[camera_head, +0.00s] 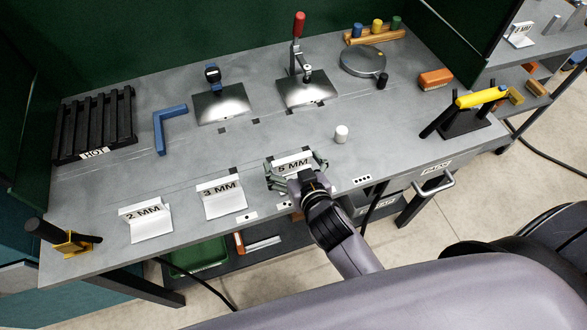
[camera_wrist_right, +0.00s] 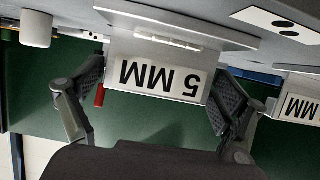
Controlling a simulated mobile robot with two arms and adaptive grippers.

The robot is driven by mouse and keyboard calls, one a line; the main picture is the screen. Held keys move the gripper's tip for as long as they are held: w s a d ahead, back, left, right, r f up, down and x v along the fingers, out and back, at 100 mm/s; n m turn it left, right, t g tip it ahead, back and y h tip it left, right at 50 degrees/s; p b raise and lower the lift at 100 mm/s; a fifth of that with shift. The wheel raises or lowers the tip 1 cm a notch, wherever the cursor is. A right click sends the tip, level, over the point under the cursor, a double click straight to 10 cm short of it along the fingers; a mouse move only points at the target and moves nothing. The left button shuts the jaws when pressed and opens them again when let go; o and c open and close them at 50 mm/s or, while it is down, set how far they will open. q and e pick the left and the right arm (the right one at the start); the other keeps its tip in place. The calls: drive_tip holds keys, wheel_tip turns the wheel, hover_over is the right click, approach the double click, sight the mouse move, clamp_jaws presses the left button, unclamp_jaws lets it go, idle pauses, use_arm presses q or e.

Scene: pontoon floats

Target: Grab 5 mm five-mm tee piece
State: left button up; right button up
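The 5 mm tee piece (camera_head: 291,163) is a pale metal plate standing on a flat base, with a white "5 MM" label, near the bench's front edge. In the right wrist view the tee piece (camera_wrist_right: 160,55) appears upside down. My right gripper (camera_head: 297,172) is open, one finger on each side of the upright plate. In the right wrist view its fingers (camera_wrist_right: 160,88) lie close to the plate's two side edges; I cannot tell whether either touches. The gripper hides part of the base in the head view. My left gripper is not in view.
Tee pieces marked 3 MM (camera_head: 222,197) and 2 MM (camera_head: 146,219) stand to the left. A white cylinder (camera_head: 341,134) stands right of the gripper. A red-handled clamp (camera_head: 299,45) is behind. The grey bench (camera_head: 240,145) is clear between.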

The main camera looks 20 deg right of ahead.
drive_tip(key=c, duration=0.9)
